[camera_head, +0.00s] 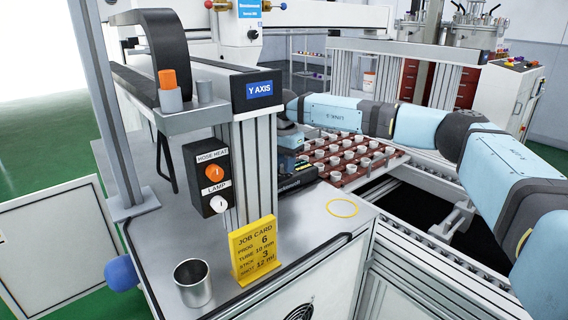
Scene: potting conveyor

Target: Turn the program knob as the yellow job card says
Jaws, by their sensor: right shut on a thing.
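The yellow job card (255,250) stands upright on the bench top, and I read PROG 6 on it, with lines for tube, stick and shot below. My right gripper (289,160) is low over a dark unit (292,184) behind the Y AXIS post, its fingers mostly hidden. It is shut on what appears to be the program knob, which the gripper and post hide, so its pointer and marks cannot be read. The orange HOSE HEAT knob (214,173) and white LAMP knob (218,204) are on a separate black panel, apart from the gripper. My left gripper is not in view.
The Y AXIS post (250,165) stands close to the left of my right gripper. A tray of small white cups (347,155) lies behind it. A metal cup (192,284) stands near the card.

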